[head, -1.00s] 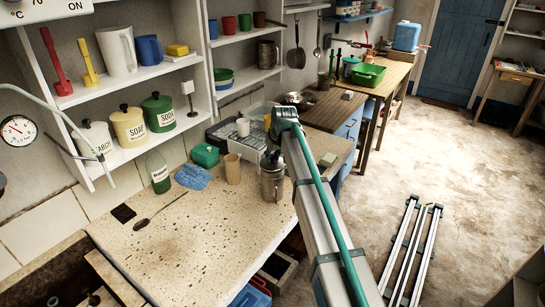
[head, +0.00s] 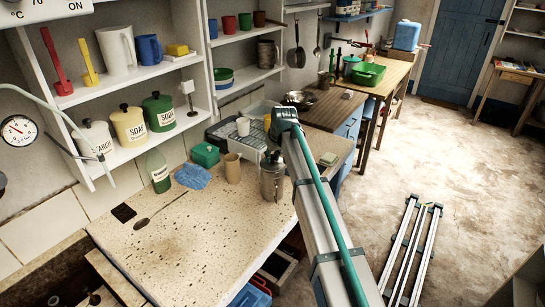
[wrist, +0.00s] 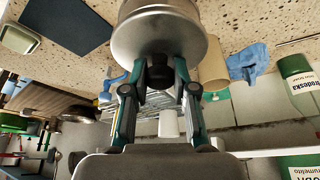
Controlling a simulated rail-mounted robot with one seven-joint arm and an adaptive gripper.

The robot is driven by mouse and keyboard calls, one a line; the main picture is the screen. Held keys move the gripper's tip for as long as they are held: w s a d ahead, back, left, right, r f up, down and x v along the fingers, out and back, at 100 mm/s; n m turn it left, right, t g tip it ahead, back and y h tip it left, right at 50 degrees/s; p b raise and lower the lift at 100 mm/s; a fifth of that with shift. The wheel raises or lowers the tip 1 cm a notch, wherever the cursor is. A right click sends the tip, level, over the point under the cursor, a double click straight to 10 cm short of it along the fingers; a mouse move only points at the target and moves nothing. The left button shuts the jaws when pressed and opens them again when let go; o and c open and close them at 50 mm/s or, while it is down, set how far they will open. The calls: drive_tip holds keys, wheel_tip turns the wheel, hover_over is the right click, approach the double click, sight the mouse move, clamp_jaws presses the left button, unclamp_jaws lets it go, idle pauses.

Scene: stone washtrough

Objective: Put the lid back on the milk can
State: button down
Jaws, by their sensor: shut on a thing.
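The milk can (head: 271,184) is a grey metal cylinder standing upright on the speckled counter in the head view. Its lid (wrist: 160,38) is round metal with a black knob (wrist: 158,73); it fills the top of the wrist view. My gripper (wrist: 157,80) is shut on the knob, with one finger on each side. In the head view the lid (head: 271,163) is at the can's mouth, and my arm partly hides the gripper. I cannot tell whether the lid is fully seated or just above the rim.
A tan beaker (head: 233,168), a blue cloth (head: 193,176) and a green bottle (head: 158,171) stand or lie left of the can. A spoon (head: 160,211) lies on the front counter. A sponge (head: 328,159) is to the right. Shelves line the wall behind.

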drive_tip(key=shift+c, duration=1.8)
unclamp_jaws()
drive_tip(key=shift+r, duration=0.1)
drive_tip(key=shift+r+p, duration=1.8)
drive_tip(key=shift+r, duration=1.6)
drive_tip(key=shift+c, duration=0.2)
clamp_jaws()
